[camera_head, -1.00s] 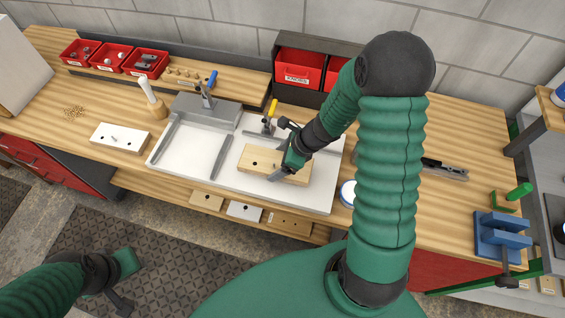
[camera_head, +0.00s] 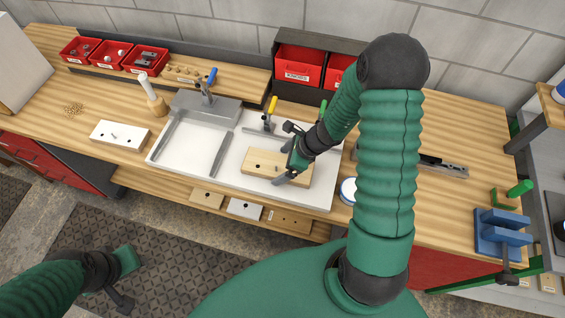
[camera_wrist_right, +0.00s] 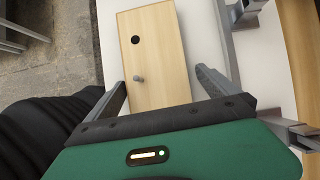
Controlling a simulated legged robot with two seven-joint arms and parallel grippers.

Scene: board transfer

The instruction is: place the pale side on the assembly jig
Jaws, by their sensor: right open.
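The pale wooden side (camera_head: 262,163), a flat board with a dark hole and a small peg, lies on the right part of the white assembly jig (camera_head: 182,162). It also fills the middle of the right wrist view (camera_wrist_right: 155,55). My right gripper (camera_head: 285,178) is over the board's right part. In the wrist view its two fingers (camera_wrist_right: 160,88) stand apart, one on each side of the board, with a gap visible at the right finger. My left gripper (camera_head: 128,280) hangs low at the left, away from the bench; its jaws are unclear.
A toggle clamp with a yellow handle (camera_head: 271,115) stands behind the board. A blue-handled clamp (camera_head: 208,88) is at the jig's back left. A white block (camera_head: 119,135) lies left of the jig. Red bins (camera_head: 298,66) stand at the back.

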